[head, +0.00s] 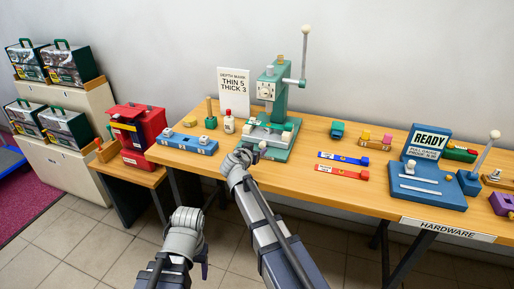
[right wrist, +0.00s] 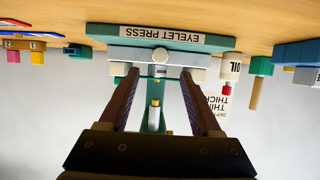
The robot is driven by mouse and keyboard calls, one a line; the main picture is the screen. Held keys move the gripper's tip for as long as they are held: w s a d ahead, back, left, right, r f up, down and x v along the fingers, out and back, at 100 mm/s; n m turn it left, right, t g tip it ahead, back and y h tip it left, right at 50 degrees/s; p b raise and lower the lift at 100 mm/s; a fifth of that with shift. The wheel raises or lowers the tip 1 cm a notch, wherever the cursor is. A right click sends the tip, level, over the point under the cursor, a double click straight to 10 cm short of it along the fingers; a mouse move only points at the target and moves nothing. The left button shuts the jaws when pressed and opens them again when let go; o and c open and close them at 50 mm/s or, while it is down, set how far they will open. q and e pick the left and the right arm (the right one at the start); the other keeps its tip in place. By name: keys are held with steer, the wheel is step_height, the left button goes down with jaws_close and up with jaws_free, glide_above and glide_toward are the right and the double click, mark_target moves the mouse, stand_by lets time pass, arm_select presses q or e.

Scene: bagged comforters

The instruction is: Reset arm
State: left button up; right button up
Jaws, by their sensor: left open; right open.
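My right arm reaches over the front edge of the wooden table. Its gripper (head: 248,152) is just in front of the green eyelet press (head: 280,100). In the right wrist view, which is upside down, the right gripper (right wrist: 160,74) is open, its two fingers apart with nothing held between them. The press base (right wrist: 160,38), labelled EYELET PRESS, lies beyond the fingertips; I cannot tell if they touch it. My left gripper (head: 186,222) is low, in front of the table and over the floor, apart from everything. Its fingers are mostly hidden and I see nothing held.
A blue block rack (head: 187,143) and a white oil bottle (head: 229,123) stand left of the press. Blue and red strips (head: 342,172) lie right of it, before the blue READY fixture (head: 427,190). A red box (head: 138,133) stands on a lower side table.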

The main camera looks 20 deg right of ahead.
steer(key=shift+s+a, duration=0.1)
steer(key=shift+s, duration=0.2)
steer(key=s+a+f+n+g+y+p, duration=0.1)
steer(key=s+a, duration=0.4)
steer(key=s, duration=0.6)
steer(key=s+a+f+n+g+y+p, duration=0.2)
steer(key=s+a+n+g+y+p, duration=0.1)
steer(key=s, duration=0.8)
steer(key=s+a+f+n+g+y+p, duration=0.2)
steer(key=s+a+n+g+p, duration=0.2)
steer(key=s, duration=0.7)
steer(key=a+n+g, duration=0.2)
steer(key=a+g, duration=0.1)
steer(key=shift+s+f+n, duration=0.2)
steer(key=shift+n, duration=0.1)
